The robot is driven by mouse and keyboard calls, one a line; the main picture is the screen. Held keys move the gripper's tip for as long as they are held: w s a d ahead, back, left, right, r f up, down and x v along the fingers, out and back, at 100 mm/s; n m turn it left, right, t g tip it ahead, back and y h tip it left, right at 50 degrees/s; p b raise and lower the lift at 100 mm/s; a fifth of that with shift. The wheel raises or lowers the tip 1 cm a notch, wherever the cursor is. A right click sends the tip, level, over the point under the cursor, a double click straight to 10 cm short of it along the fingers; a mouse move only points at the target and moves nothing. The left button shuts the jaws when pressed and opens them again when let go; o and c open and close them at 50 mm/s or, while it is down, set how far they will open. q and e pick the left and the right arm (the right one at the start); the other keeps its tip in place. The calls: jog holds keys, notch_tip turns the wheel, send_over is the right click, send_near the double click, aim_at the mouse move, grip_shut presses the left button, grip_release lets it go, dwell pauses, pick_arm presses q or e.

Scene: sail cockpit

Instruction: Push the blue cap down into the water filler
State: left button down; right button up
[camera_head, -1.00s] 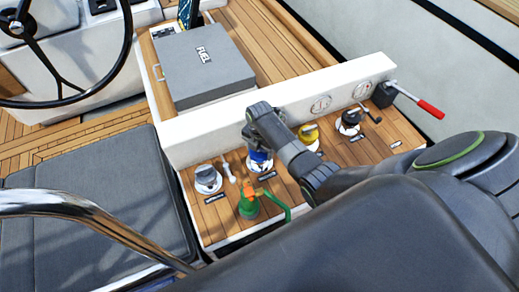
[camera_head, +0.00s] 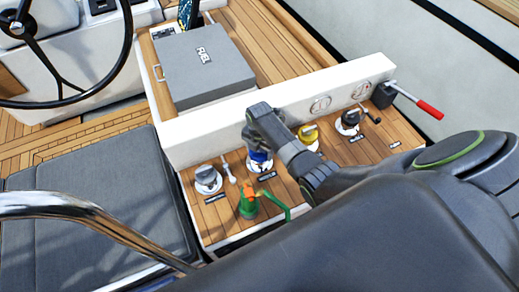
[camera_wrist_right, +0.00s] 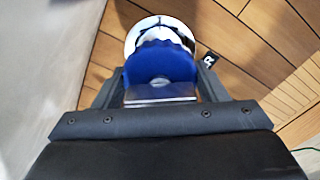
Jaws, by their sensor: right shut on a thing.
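The blue cap (camera_wrist_right: 160,66) is between the fingers of my right gripper (camera_wrist_right: 157,92) in the right wrist view, and the gripper is shut on it. The water filler's chrome and white rim (camera_wrist_right: 143,30) shows just beyond the cap. In the head view my right gripper (camera_head: 262,150) points down over the filler (camera_head: 258,165), and only a little blue shows beneath it. Whether the cap is fully seated in the filler is hidden. My left gripper is not in view.
A grey-capped filler (camera_head: 207,177) stands to the left, a yellow-capped one (camera_head: 308,135) to the right, and a black winch-like fitting (camera_head: 349,120) beyond. The grey FUEL box (camera_head: 203,75) is behind the white ledge (camera_head: 200,140).

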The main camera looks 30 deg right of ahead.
dwell(0.6)
jog(key=shift+f, duration=0.6)
dwell(0.3)
jog(key=o, duration=0.8)
jog(key=shift+r, duration=0.1)
notch_tip(320, 180, up, 6)
jog(key=p, duration=0.5)
jog(key=shift+p, duration=0.4)
jog(key=shift+r+p, duration=0.7)
jog(key=shift+r, duration=1.7)
